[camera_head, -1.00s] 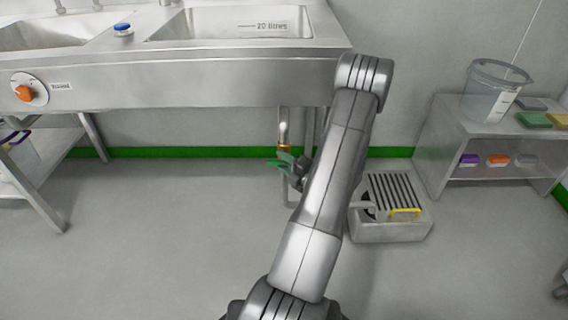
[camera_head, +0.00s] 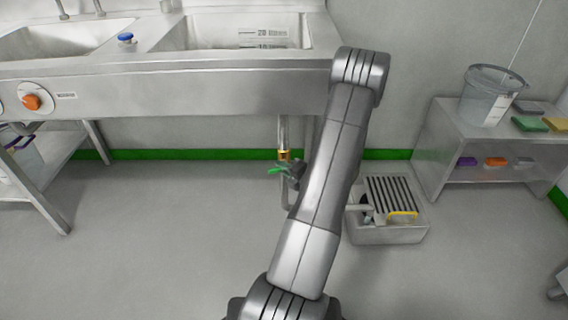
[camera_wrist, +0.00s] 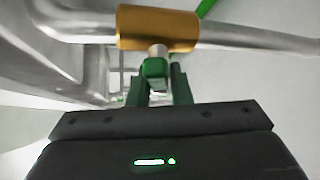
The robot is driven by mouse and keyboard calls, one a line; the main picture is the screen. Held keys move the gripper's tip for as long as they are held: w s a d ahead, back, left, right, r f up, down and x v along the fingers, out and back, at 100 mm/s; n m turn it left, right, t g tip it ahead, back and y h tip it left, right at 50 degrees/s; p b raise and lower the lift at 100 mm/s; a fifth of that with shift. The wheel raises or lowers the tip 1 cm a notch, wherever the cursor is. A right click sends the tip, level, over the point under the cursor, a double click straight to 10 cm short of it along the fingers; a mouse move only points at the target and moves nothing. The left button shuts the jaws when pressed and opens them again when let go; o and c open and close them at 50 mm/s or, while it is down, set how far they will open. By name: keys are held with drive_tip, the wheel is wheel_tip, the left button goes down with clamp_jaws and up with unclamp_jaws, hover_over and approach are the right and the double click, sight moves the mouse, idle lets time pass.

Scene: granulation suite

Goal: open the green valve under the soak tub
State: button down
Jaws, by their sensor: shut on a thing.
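The soak tub (camera_head: 235,30) is the right basin of the steel sink unit, with litre marks on its inner wall. Below it, a vertical pipe runs down to a brass valve body (camera_head: 284,155) with a green handle (camera_head: 274,171). My gripper (camera_head: 290,170) is at the handle, partly hidden by my arm. In the wrist view, the brass valve body (camera_wrist: 158,28) lies across the top, its stem pointing toward me. The green handle (camera_wrist: 155,70) sits between the fingers of my gripper (camera_wrist: 160,82), which is shut on it.
A grated floor drain box (camera_head: 388,228) with a yellow part stands right of my arm. A steel shelf (camera_head: 450,150) on the right holds a clear bucket (camera_head: 488,98) and coloured blocks. An orange knob (camera_head: 32,102) is on the sink front.

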drive_tip(key=n+g+h+p, duration=0.1)
drive_tip(key=n+h, duration=0.1)
drive_tip(key=h, duration=0.1)
drive_tip(key=shift+n+p, duration=0.3)
drive_tip(key=shift+p, duration=0.1)
drive_tip(key=h+b, duration=0.1)
drive_tip(key=n+h+b, duration=0.1)
drive_tip(key=h, duration=0.1)
drive_tip(key=shift+f+n+g, duration=0.2)
drive_tip(key=shift+n+g, duration=0.1)
drive_tip(key=shift+g, duration=0.1)
drive_tip(key=n+h+b, duration=0.1)
drive_tip(key=h+b, duration=0.2)
drive_tip(key=b, duration=0.2)
drive_tip(key=shift+f+n, duration=0.1)
drive_tip(key=shift+n, duration=0.3)
drive_tip(key=h+b, duration=0.1)
drive_tip(key=b, duration=0.2)
drive_tip(key=shift+n+h, duration=0.4)
drive_tip(key=shift+r, duration=0.25)
drive_tip(key=c, duration=1.3)
unclamp_jaws()
